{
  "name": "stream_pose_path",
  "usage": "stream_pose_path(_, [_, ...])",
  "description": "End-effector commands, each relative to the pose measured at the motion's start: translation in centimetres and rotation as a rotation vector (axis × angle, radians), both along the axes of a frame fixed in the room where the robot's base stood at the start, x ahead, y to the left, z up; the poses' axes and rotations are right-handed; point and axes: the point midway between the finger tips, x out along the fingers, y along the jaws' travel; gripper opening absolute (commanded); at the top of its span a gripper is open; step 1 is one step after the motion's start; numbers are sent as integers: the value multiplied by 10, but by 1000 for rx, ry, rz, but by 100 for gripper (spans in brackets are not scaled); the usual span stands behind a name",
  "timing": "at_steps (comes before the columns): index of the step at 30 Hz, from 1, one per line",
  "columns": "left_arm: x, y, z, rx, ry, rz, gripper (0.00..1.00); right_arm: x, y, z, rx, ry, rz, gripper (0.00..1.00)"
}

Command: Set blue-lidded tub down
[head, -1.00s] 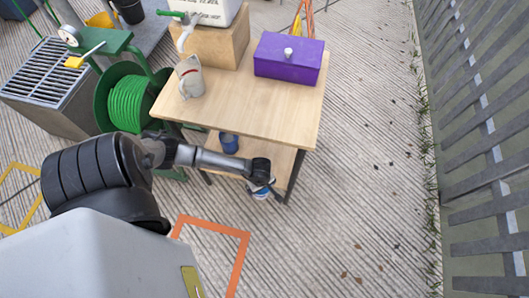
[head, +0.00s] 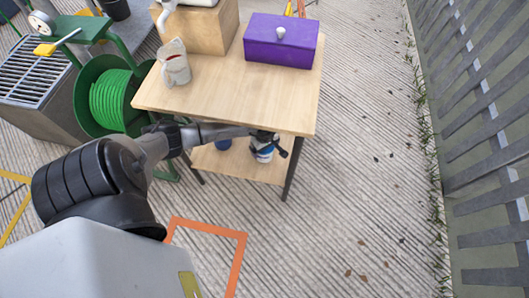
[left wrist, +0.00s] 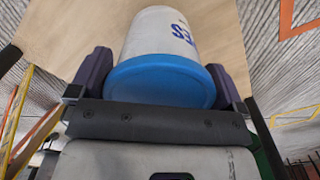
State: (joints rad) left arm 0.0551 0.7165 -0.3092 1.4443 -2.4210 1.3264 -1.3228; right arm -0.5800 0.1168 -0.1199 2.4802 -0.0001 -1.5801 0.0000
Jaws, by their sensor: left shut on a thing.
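The blue-lidded tub (head: 264,153) is white with blue markings and shows at the lower shelf (head: 245,169) of the wooden table. In the left wrist view the tub (left wrist: 157,40) fills the space between the fingers, its blue lid (left wrist: 160,82) nearest the camera. My left gripper (head: 268,141) is shut on the tub, one finger on each side, under the tabletop's front edge. In the left wrist view my gripper (left wrist: 158,78) has pale wood beyond it. I cannot tell whether the tub's base touches the shelf. My right gripper is not in view.
A blue container (head: 222,144) stands on the lower shelf left of the tub, partly hidden by my arm. The tabletop (head: 235,98) holds a purple box (head: 284,42), a pitcher (head: 174,62) and a wooden block (head: 200,27). A green hose reel (head: 112,98) stands left. Floor to the right is clear.

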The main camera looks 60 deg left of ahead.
Motion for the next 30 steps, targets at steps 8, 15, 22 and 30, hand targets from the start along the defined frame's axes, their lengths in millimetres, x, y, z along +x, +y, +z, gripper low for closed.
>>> stream_pose_path(8, [-1, -2, -37, -2, 0, 1, 62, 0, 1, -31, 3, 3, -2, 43])
stream_pose_path(15, [-1, -1, -35, 0, 0, 0, 62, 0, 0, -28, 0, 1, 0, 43])
stream_pose_path(22, [-1, -1, -39, -1, 1, -1, 97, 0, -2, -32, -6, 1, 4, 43])
stream_pose_path(30, [-1, -2, -38, -1, 1, -1, 100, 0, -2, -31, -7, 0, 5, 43])
